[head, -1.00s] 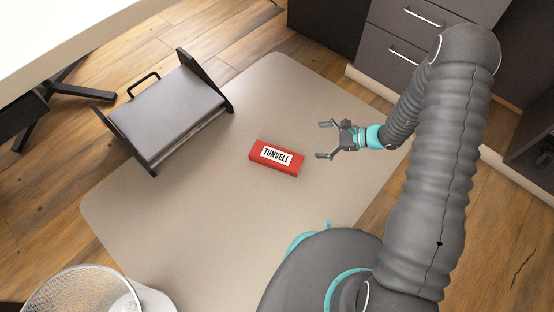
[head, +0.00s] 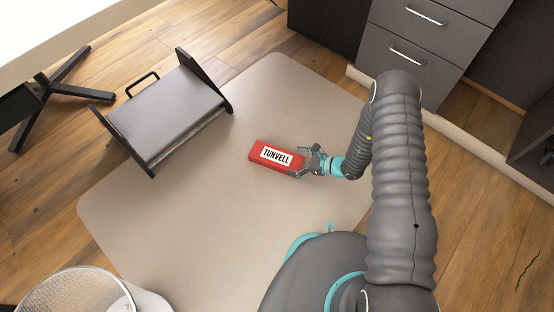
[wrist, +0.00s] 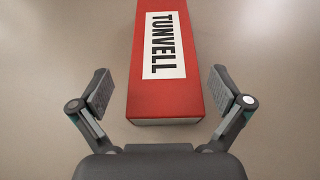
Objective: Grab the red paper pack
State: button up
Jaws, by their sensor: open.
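The red paper pack (head: 259,163) lies flat on the beige floor mat, with a white label reading TUNVELL. My gripper (head: 303,161) is at the pack's right end, with its fingers open. In the wrist view the pack (wrist: 165,98) runs up from the middle, and its near end lies between the two fingertips of my gripper (wrist: 162,92). There is a gap between each finger and the pack's sides. The pack's far end is cut off by the top of the wrist view.
A grey footrest (head: 168,112) with black side frames stands on the beige mat (head: 200,220) to the upper left. A mesh bin (head: 80,290) is at the lower left. Grey drawers (head: 415,45) stand at the upper right. The mat around the pack is clear.

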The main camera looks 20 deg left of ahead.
aim_at(279, 157)
jog(key=shift+w+b+x, duration=0.1)
jog(key=shift+b+x, duration=0.1)
jog(key=shift+x, duration=1.35)
jog(key=shift+w+b+x, duration=0.15)
jog(key=shift+b+x, duration=0.05)
jog(key=shift+x, duration=1.35)
jog(key=shift+r, duration=0.15)
jog(key=c, duration=1.3)
